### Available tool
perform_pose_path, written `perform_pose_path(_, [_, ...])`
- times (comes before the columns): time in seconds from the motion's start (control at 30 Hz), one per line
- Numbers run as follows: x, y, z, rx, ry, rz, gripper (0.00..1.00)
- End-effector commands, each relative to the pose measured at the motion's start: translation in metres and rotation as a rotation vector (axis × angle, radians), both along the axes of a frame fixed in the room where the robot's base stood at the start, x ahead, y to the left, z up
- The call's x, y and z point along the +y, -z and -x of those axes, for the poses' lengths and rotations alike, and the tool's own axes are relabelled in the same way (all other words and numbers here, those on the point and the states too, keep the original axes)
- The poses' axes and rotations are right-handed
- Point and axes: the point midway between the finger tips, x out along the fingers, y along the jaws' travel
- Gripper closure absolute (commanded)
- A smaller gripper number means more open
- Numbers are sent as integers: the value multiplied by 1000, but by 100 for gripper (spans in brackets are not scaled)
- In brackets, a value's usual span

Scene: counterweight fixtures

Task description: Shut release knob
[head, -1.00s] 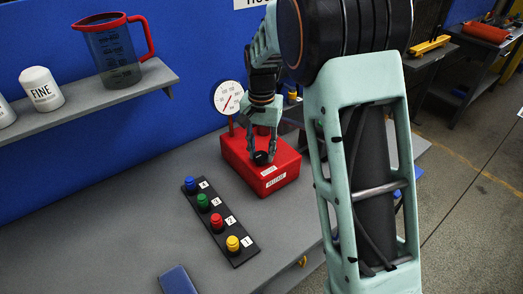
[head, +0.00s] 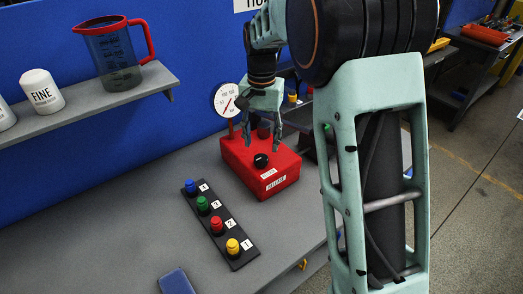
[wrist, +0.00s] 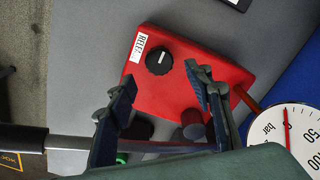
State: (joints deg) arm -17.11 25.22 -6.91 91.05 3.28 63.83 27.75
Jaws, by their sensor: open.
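The release knob (head: 261,160) is a round black knob on top of a red box (head: 238,155) labelled RELEASE on its front. In the wrist view the knob (wrist: 159,61) shows a white pointer line, and it sits between and beyond my fingertips. My gripper (head: 262,138) is open and empty, above and behind the knob and apart from it. In the wrist view its two fingers (wrist: 160,78) are spread wide. A white dial gauge (head: 227,100) stands behind the box at its left; it shows at the right in the wrist view (wrist: 288,137).
A black strip (head: 240,258) with blue, green, red and yellow knobs lies in front of the box. A blue object (head: 175,281) lies at the front edge of the grey bench (head: 130,215). A shelf (head: 100,108) holds a red-handled jug (head: 117,62) and white containers.

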Motion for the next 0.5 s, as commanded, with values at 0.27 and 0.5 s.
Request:
perform_pose_path(0.27, [0, -53, 0, -1, 1, -1, 53])
perform_pose_path(0.5, [0, -67, 0, 1, 1, 0, 53])
